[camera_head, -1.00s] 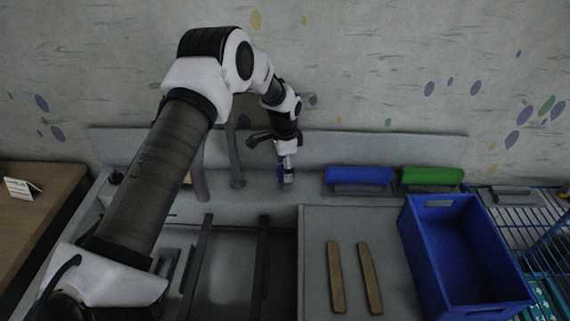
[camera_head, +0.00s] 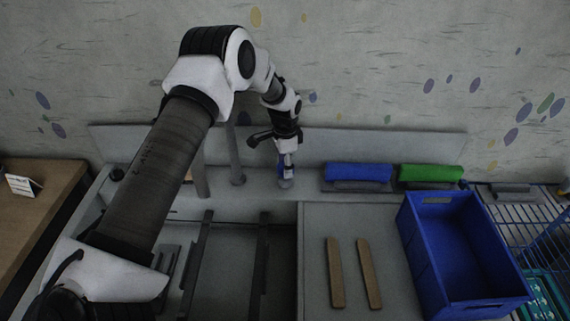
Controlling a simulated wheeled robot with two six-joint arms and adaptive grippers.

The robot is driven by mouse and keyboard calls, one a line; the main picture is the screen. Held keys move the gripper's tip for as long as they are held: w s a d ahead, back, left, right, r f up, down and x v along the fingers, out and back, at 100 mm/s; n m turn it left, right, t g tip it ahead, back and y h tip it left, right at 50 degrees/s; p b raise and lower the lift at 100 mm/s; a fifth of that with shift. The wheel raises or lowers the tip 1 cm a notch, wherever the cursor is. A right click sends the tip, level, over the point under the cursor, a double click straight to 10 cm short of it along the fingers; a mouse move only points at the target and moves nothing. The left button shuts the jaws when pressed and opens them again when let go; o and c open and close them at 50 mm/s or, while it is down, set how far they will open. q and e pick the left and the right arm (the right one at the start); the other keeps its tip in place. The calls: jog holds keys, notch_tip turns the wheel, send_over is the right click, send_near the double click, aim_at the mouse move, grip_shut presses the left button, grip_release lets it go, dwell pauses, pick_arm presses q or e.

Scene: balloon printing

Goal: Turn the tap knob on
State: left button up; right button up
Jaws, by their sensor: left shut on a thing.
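The tap knob (camera_head: 286,183) is a small grey round piece on the back ledge of the sink unit, just right of the tap post. My left arm reaches over the sink from the left. My left gripper (camera_head: 286,168) points down at the knob and is shut on it. The fingers and a small blue patch cover its upper part, so the exact grip is hard to see. The grey tap post (camera_head: 236,160) stands left of the gripper, partly behind my arm. My right gripper is not in view.
A blue roller (camera_head: 359,173) and a green roller (camera_head: 430,174) lie right of the knob. Two wooden sticks (camera_head: 336,275) lie on the grey counter (camera_head: 312,230). A blue crate (camera_head: 415,240) stands at the right, beside a wire rack (camera_head: 510,205). The sink basin (camera_head: 228,275) is below my arm.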

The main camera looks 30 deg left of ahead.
pick_arm(q)
jog(key=n, duration=0.3)
jog(key=shift+s+f+n, duration=0.2)
jog(key=shift+f+n, duration=0.05)
jog(key=shift+n, duration=0.05)
jog(key=n+p, duration=0.1)
jog(key=n, duration=0.3)
jog(key=shift+d+n, duration=0.1)
jog(key=shift+n, duration=0.3)
jog(key=n, duration=0.4)
jog(key=shift+p, duration=0.35)
jog(key=shift+n+p, duration=0.35)
jog(key=shift+n, duration=2.05)
jog(key=o, duration=1.1)
jog(key=shift+w, duration=0.1)
jog(key=shift+o, duration=0.2)
